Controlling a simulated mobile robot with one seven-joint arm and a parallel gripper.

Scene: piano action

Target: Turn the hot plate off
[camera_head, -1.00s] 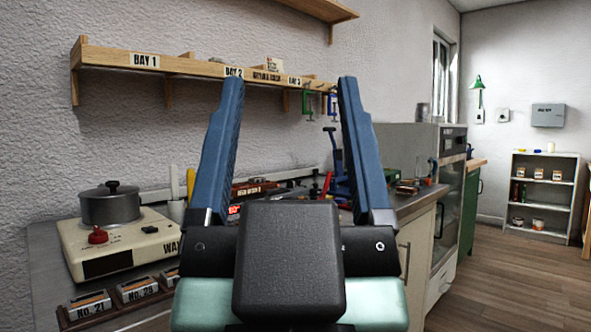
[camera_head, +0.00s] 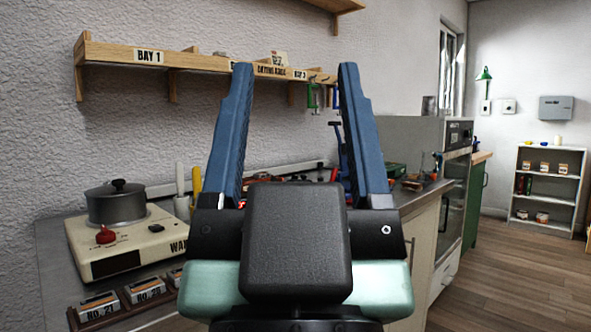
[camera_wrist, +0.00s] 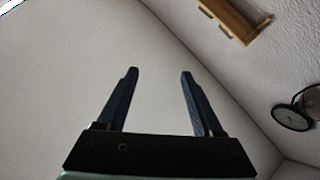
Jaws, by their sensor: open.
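The hot plate (camera_head: 150,240) is a cream box on the bench at the left in the head view. A grey lidded pot (camera_head: 117,204) stands on it. Its red knob (camera_head: 106,236) is on the front left of the top, below the pot in the picture. A black panel shows on its front face, with no readable display. My gripper (camera_head: 290,70) is raised in the middle of the head view, fingers apart and empty, to the right of the hot plate and not touching it.
Labelled blocks (camera_head: 146,290) sit in a wooden holder in front of the hot plate. White and yellow upright tools (camera_head: 196,181) stand right of it. A wooden shelf (camera_head: 200,62) runs along the wall above. Open floor (camera_head: 510,285) lies at the right.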

